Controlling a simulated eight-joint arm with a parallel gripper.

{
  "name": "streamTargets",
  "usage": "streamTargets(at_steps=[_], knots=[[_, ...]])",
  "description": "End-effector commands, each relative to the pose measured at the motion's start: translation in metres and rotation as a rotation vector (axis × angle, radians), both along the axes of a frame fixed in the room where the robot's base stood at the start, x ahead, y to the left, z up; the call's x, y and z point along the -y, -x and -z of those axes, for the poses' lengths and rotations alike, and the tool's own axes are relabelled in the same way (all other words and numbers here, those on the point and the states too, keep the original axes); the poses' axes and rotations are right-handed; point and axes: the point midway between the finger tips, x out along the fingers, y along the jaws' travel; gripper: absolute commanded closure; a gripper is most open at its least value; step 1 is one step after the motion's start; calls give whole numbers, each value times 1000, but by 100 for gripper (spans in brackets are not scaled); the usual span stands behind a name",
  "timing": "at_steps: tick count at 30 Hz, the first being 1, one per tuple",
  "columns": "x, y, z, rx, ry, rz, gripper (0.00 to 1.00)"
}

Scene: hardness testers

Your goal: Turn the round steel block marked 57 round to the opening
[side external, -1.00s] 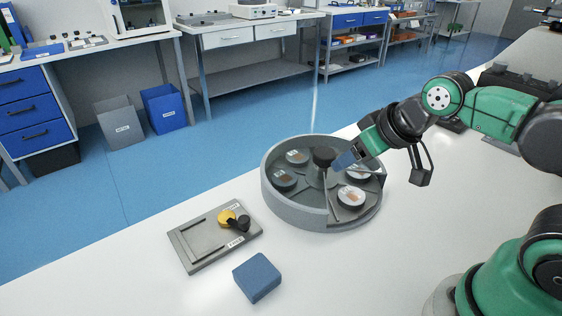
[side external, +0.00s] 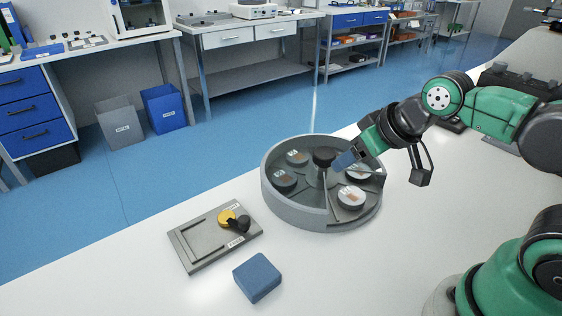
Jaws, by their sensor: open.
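A round grey carousel (side external: 279,208) stands on the white table, with a dark knob (side external: 324,157) at its centre. Several round steel blocks lie inside it, including one at the left (side external: 285,179), one at the back (side external: 297,158) and one at the front right (side external: 351,196). The front-right block looks brighter and lies in a wedge-shaped gap that seems to be the opening. Another block is partly hidden under my gripper. The marks are too small to read, so I cannot tell which is 57. My gripper (side external: 343,161) is open, just right of the knob; contact is unclear.
A grey plate (side external: 196,246) with a yellow disc (side external: 227,217) and a black knob lies left of the carousel. A blue block (side external: 257,277) sits at the front. The table right of the carousel is clear up to my arm's base.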

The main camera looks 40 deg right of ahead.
Motion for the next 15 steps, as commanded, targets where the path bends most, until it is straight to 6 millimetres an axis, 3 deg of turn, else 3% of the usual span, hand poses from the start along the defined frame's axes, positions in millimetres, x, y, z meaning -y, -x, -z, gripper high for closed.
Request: streamTargets(at_steps=[3,8,15], knots=[[0,0,0,0,0,0,47],[1,-3,-2,-17,-4,11,7],[14,-33,-16,-202,-43,114,7]])
